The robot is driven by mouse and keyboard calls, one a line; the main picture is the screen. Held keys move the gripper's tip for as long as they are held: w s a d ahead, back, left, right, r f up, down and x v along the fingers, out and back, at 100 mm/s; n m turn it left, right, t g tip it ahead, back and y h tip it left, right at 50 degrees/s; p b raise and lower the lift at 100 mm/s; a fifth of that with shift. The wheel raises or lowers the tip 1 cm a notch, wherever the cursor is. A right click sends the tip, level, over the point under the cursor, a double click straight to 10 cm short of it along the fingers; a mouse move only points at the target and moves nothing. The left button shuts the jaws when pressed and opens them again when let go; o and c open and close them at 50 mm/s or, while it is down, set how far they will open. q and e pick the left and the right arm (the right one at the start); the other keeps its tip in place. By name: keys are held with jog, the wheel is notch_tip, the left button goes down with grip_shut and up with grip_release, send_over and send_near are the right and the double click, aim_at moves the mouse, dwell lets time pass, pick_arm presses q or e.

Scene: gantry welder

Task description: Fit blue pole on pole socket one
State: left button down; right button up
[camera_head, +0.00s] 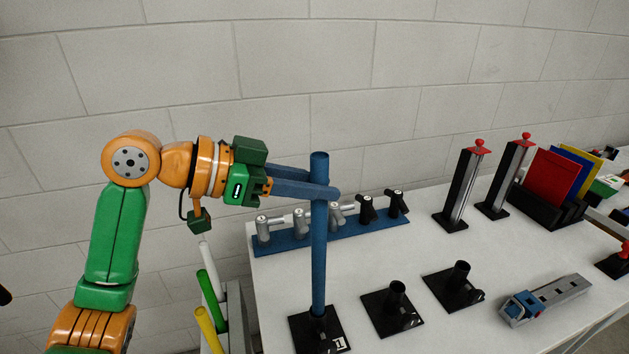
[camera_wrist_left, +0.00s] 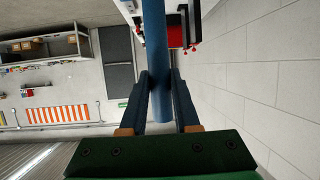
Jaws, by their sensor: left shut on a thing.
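A tall blue pole (camera_head: 319,240) stands upright in the head view, with its lower end at the black base of pole socket one (camera_head: 320,333), which carries a white label with a 1. The bottom end appears to be in the socket's collar, but I cannot tell how deep. My left gripper (camera_head: 325,192) is shut on the blue pole in its upper part, reaching in from the left. In the left wrist view the blue pole (camera_wrist_left: 154,50) passes between the two fingers. My right gripper is in neither view.
Two empty black sockets (camera_head: 393,308) (camera_head: 456,286) stand to the right on the white table (camera_head: 380,265). A blue rack with grey and black fittings (camera_head: 330,235) lies behind. White, green and yellow poles (camera_head: 212,300) lean at the left. A blue-grey block (camera_head: 545,298) lies at the right.

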pick_arm(q)
jog(key=shift+f+b, duration=0.8)
jog(key=shift+f, duration=0.5)
jog(key=c, duration=0.6)
grip_release()
jog(key=shift+r, duration=0.1)
jog(key=shift+o, duration=0.2)
